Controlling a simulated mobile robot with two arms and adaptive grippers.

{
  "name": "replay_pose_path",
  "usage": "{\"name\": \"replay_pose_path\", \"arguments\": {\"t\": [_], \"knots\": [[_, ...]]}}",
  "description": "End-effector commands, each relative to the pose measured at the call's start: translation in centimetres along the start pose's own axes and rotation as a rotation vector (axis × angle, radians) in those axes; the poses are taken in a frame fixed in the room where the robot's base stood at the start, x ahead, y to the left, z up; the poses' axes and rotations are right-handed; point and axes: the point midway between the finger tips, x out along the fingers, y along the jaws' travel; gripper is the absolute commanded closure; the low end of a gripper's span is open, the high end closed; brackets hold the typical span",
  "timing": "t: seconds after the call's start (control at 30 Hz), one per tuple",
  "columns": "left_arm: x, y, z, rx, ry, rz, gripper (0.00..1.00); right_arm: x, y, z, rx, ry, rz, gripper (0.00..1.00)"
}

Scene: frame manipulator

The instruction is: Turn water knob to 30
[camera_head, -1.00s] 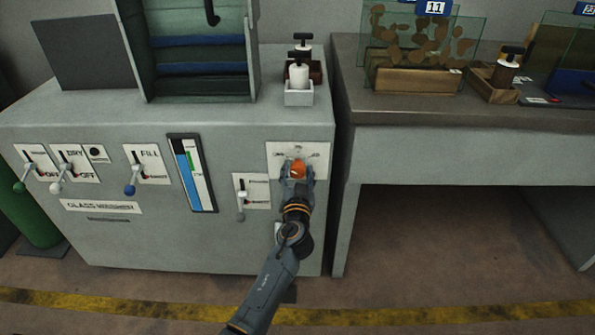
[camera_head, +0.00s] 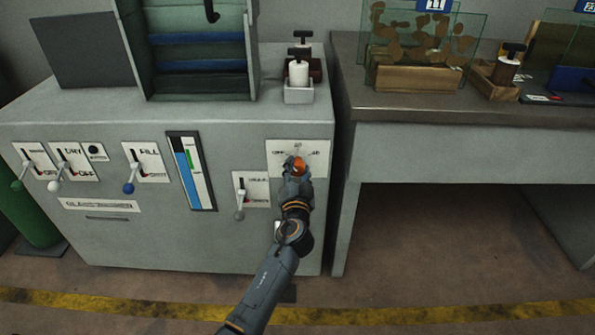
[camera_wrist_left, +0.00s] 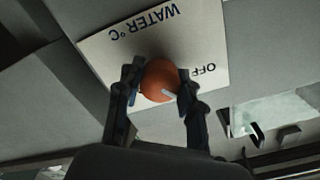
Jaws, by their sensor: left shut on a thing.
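The orange-red water knob (camera_head: 300,166) sits on a white dial plate (camera_head: 320,168) at the right end of the grey machine's front. The plate has an OFF mark at left and number marks at top and right, too small to read surely. My left gripper (camera_head: 298,170) is shut on the knob from the front. In the left wrist view, the two dark fingers (camera_wrist_left: 158,88) flank the knob (camera_wrist_left: 157,80), which bears a white pointer mark. "WATER °C" and "OFF" show upside down on the plate (camera_wrist_left: 110,50). My right gripper is not in view.
A lever switch (camera_head: 240,205) and a blue level gauge (camera_head: 191,172) are left of the dial. More levers, including the FILL lever (camera_head: 129,186), stick out further left. A dark-topped table (camera_head: 450,110) stands at right, with open space under it.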

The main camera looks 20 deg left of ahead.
Motion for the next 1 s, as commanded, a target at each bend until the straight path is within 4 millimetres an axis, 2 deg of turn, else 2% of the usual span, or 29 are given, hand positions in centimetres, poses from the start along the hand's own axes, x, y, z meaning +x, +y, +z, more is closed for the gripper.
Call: {"name": "replay_pose_path", "arguments": {"t": [0.5, 0.8, 1.0], "knots": [[0.0, 0.0, -0.1, 0.452, 0.002, 0.0, 0.94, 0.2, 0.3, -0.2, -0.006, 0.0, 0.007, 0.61], [0.0, -0.1, -0.1, 0.601, 0.002, -0.001, 0.94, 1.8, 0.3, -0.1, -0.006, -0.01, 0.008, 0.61], [0.0, 0.0, -0.1, 0.642, 0.002, -0.001, 0.94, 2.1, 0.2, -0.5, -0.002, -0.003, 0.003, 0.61]]}}
